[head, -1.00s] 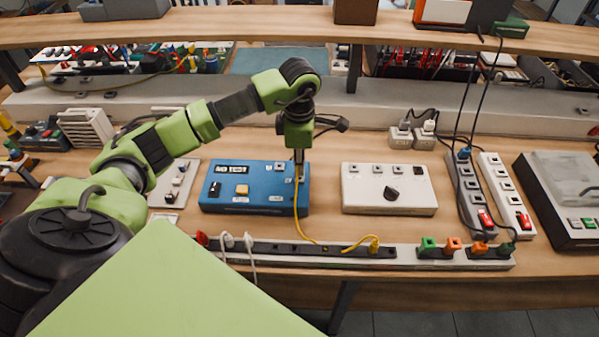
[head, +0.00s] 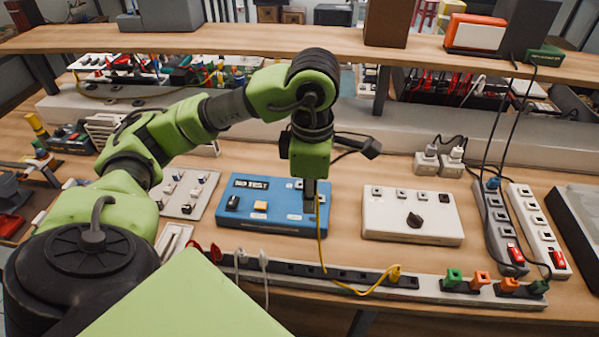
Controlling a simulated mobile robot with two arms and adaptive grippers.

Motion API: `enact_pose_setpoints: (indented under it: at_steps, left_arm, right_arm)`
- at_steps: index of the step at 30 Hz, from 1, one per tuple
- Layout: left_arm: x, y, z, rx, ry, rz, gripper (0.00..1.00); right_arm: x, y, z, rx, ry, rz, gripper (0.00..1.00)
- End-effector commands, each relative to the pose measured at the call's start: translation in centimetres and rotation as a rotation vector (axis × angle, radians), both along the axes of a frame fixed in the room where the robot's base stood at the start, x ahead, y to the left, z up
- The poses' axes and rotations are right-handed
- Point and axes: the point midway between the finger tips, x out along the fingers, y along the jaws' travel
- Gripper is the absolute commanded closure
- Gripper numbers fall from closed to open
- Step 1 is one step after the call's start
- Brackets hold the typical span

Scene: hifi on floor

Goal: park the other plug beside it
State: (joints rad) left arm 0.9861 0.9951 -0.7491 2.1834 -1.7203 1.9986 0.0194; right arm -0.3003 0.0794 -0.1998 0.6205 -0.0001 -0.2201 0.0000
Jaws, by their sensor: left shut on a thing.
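A yellow cable (head: 319,240) runs down from my left gripper (head: 309,200) to a yellow plug (head: 394,273) in the long black-and-white socket strip (head: 340,274). My left gripper points down over the right part of the blue box (head: 262,219), which has a NO TEST display and several small sockets. The gripper is shut on the cable's other plug, which its fingers mostly hide. I cannot tell whether this plug is seated in a socket of the box. My right gripper is not in view.
A white box with a black knob (head: 412,219) stands to the right. Two upright strips (head: 491,221) with red switches and dark hanging cables are farther right. Green and orange plugs (head: 480,280) fill the strip's right end. A wooden shelf (head: 230,40) crosses behind my arm.

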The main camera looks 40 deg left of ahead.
Motion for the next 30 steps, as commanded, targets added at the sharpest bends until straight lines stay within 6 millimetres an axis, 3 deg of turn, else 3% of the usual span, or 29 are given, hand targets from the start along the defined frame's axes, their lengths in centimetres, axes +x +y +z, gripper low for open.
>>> enact_pose_setpoints:
  at_steps: [1, 9, 15, 18, 23, 30]
  left_arm:
    - [0.9, -1.6, 0.3, -0.008, 0.007, -0.003, 1.0]
    - [5.3, -11.3, -2.8, -0.028, 0.023, 0.013, 1.0]
    - [6.6, -18.3, -5.3, -0.041, 0.035, -0.001, 1.0]
    - [6.9, -20.8, -6.2, -0.046, 0.038, -0.012, 1.0]
    - [7.0, -22.9, -7.1, -0.05, 0.041, -0.023, 1.0]
    - [7.0, -23.4, -8.2, -0.052, 0.043, -0.028, 1.0]
  right_arm:
    - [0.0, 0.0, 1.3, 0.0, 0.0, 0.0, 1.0]
    - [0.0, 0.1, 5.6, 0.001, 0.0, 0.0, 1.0]
    - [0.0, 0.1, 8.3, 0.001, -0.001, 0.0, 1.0]
    - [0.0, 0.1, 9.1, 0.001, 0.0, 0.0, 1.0]
    - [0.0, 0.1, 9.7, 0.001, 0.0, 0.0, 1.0]
    - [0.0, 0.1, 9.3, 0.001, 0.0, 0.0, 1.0]
